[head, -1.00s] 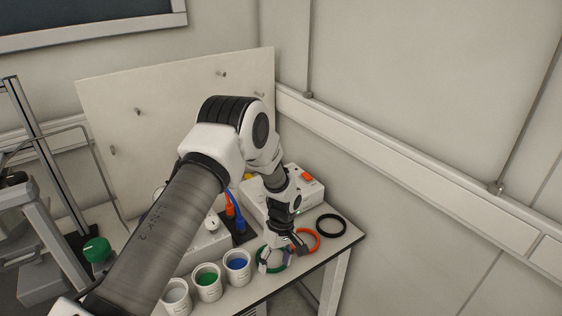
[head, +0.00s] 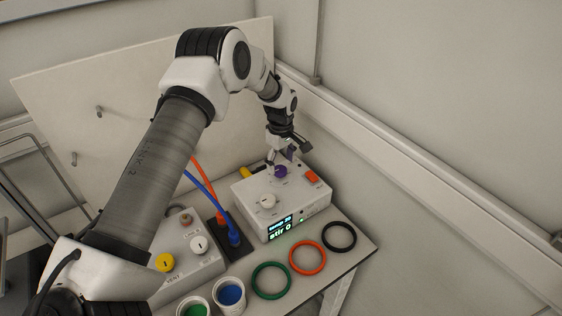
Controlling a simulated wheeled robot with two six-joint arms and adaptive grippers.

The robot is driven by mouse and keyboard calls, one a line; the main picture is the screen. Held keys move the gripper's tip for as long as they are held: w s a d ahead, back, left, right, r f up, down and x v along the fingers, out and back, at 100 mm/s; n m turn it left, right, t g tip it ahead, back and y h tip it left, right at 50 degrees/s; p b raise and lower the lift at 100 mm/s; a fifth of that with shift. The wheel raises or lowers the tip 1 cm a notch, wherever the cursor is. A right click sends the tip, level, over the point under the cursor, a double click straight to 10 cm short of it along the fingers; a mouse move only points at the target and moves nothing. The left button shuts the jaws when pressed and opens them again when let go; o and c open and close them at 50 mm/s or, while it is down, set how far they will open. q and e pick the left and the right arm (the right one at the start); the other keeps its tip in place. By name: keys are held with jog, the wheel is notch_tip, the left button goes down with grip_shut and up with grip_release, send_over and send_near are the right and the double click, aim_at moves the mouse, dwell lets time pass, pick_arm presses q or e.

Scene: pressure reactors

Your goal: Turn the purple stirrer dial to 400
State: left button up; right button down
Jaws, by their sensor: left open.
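The purple stirrer dial (head: 281,172) sits on top of a white control box (head: 290,205) near the back right of the table. The box's lit display (head: 280,228) reads "stir 0", with a temperature line above it. My left gripper (head: 280,160) is open, pointing down just above and behind the purple dial, with its fingers close to it. I cannot tell whether a finger touches the dial. A white dial (head: 267,202) and an orange-red switch (head: 311,176) are on the same box. My right gripper does not show.
Green (head: 271,281), orange (head: 307,257) and black (head: 339,236) rings lie in front of the box. Cups with green (head: 194,308) and blue (head: 230,293) contents stand at the front. A second box (head: 185,258) and blue and orange cables are to the left. A wall closes the right side.

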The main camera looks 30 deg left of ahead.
aim_at(280, 170)
pick_arm(q)
jog(key=f, duration=0.1)
jog(key=a+f, duration=0.1)
jog(key=w+f, duration=0.1)
jog(key=f, duration=0.1)
jog(key=shift+a, duration=0.15)
jog(key=shift+s+d+r, duration=0.1)
jog(key=shift+d+r, duration=0.1)
jog(key=shift+r, duration=0.05)
jog(key=shift+s+d+r, duration=0.15)
jog(key=c, duration=1.1)
jog(key=shift+c, duration=0.2)
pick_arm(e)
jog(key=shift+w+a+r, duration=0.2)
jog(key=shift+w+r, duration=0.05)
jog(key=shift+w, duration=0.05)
